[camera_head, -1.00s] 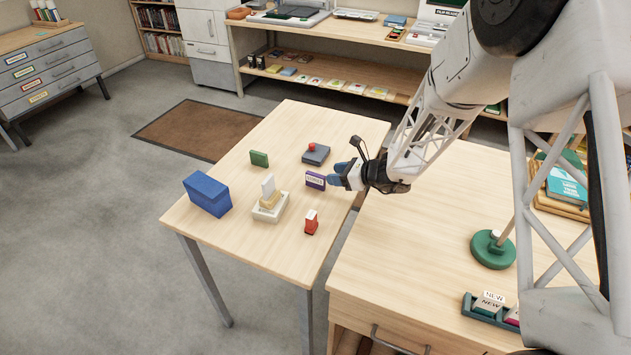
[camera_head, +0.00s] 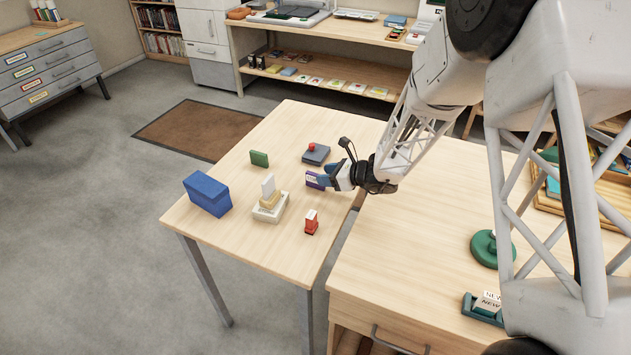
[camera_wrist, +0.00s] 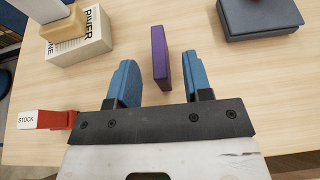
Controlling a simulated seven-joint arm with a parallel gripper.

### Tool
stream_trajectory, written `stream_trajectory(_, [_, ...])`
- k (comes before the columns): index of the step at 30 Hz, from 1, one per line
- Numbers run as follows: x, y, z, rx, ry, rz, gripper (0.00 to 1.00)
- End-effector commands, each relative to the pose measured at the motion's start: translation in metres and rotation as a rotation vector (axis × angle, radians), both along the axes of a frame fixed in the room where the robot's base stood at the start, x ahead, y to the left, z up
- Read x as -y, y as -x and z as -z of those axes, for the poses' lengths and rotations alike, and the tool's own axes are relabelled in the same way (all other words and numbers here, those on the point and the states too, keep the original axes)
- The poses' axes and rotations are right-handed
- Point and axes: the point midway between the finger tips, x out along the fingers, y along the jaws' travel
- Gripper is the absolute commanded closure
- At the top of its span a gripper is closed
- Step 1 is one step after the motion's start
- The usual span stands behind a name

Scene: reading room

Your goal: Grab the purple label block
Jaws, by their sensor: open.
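The purple label block (camera_head: 312,181) stands upright on the small wooden table, partly hidden by my gripper in the head view. In the wrist view the purple block (camera_wrist: 160,58) shows its narrow edge, with its near end between the fingertips. My gripper (camera_head: 324,178) is open, low over the table at the block's right side. In the wrist view my gripper's two blue fingers (camera_wrist: 156,80) lie on either side of the block, with a gap visible on both sides.
A grey pad with a red knob (camera_head: 316,154) stands behind the block. A red stock block (camera_head: 311,222), a cream block holder (camera_head: 270,207), a green block (camera_head: 259,158) and a blue box (camera_head: 207,194) stand on the same table. Bare tabletop lies between them.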

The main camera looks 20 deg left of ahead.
Motion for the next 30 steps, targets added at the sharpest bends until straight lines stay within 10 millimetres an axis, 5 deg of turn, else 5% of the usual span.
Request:
stream_trajectory(12, [-0.036, 0.001, 0.018, 0.0, 0.0, -0.001, 0.54])
stream_trajectory(30, [-0.039, 0.0, 0.019, 0.0, 0.0, 0.0, 0.54])
